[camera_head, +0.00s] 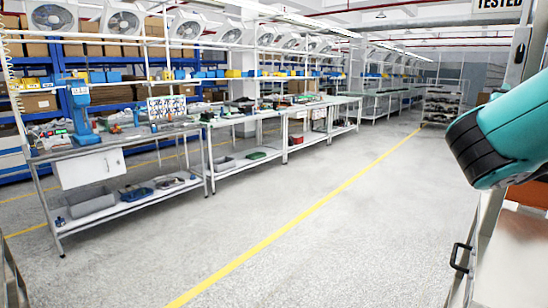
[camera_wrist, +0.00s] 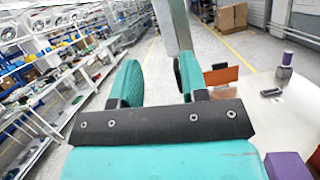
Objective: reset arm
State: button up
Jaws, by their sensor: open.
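My gripper (camera_wrist: 158,78) shows in the wrist view with its two teal fingers spread apart. It is open, and nothing is visible between the fingers. A grey upright post rises beyond the fingers. In the head view, a teal and black part of my arm (camera_head: 500,135) reaches in at the right edge, raised above the bench there. My gripper's fingers do not show in the head view.
A white benchtop (camera_wrist: 262,125) at right in the wrist view bears a purple-and-grey item (camera_wrist: 284,66), a small black device (camera_wrist: 271,92) and an orange panel (camera_wrist: 221,76). Workbenches (camera_head: 120,142) line the head view's left. The grey floor (camera_head: 330,230) between is clear.

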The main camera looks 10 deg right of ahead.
jog(key=w+a+f+m+g+y, duration=0.1)
jog(key=a+f+m+g+y, duration=0.1)
jog(key=a+f+m+y, duration=0.25)
jog(key=w+a+f+m+g+y, duration=0.1)
jog(key=a+f+m+y, duration=0.15)
jog(key=f+m, duration=0.4)
jog(key=s+a+f+m+g+y, duration=0.2)
jog(key=a+f+m+y, duration=0.1)
jog(key=a+f+y, duration=0.55)
jog(key=s+a+f+m+g+y, duration=0.2)
jog(key=s+a+g+y, duration=0.3)
jog(key=s+a, duration=1.2)
jog(key=a+m+g, duration=0.1)
jog(key=g, duration=0.2)
jog(key=shift+s+a+f+m+g, duration=0.2)
jog(key=shift+a+m+g, duration=0.1)
jog(key=shift+a+g, duration=0.1)
